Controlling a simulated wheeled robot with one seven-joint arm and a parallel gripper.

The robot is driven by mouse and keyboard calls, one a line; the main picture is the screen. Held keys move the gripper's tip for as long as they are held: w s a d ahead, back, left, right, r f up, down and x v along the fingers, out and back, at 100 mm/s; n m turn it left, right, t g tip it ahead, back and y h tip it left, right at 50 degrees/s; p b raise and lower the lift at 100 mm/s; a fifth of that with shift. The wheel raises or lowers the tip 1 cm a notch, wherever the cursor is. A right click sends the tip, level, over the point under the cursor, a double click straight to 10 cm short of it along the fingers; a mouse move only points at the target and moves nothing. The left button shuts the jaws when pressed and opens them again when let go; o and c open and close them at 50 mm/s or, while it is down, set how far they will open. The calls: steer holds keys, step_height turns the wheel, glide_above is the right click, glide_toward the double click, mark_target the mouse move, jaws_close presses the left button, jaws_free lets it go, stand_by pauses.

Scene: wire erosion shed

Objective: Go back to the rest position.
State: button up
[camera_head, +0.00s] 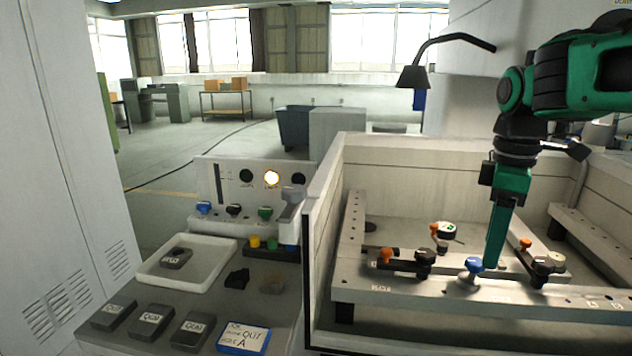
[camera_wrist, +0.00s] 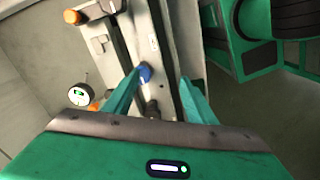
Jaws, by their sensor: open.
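My green gripper (camera_head: 492,262) points straight down over the front rail of the machine's work frame, inside the walled tank. In the wrist view my gripper (camera_wrist: 163,78) has its two fingers apart, with nothing clamped between them. A blue knob (camera_head: 473,265) on a metal base stands on the front rail, just left of the fingers in the head view. In the wrist view the blue knob (camera_wrist: 145,73) shows close to the left fingertip; I cannot tell whether they touch.
Clamps with orange knobs (camera_head: 385,254) and a round dial gauge (camera_head: 446,230) sit around the fingers. The tank's left wall (camera_head: 322,225) separates them from a bench with a white tray (camera_head: 150,272), dark labelled blocks (camera_head: 150,322) and a control panel (camera_head: 228,185). A lamp (camera_head: 412,77) hangs behind.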

steer(key=s+d+f+m, duration=0.4)
steer(key=s+f+m, duration=0.3)
steer(key=s+m, duration=0.1)
steer(key=s+d+f+m, duration=0.4)
steer(key=s+f+m, duration=0.3)
steer(key=s+m, duration=0.2)
steer(key=shift+s+d+f+m, duration=0.15)
steer(key=shift+s+d+m, duration=0.2)
steer(key=shift+s, duration=0.85)
steer(key=shift+w+f, duration=0.2)
steer(key=shift+w, duration=0.4)
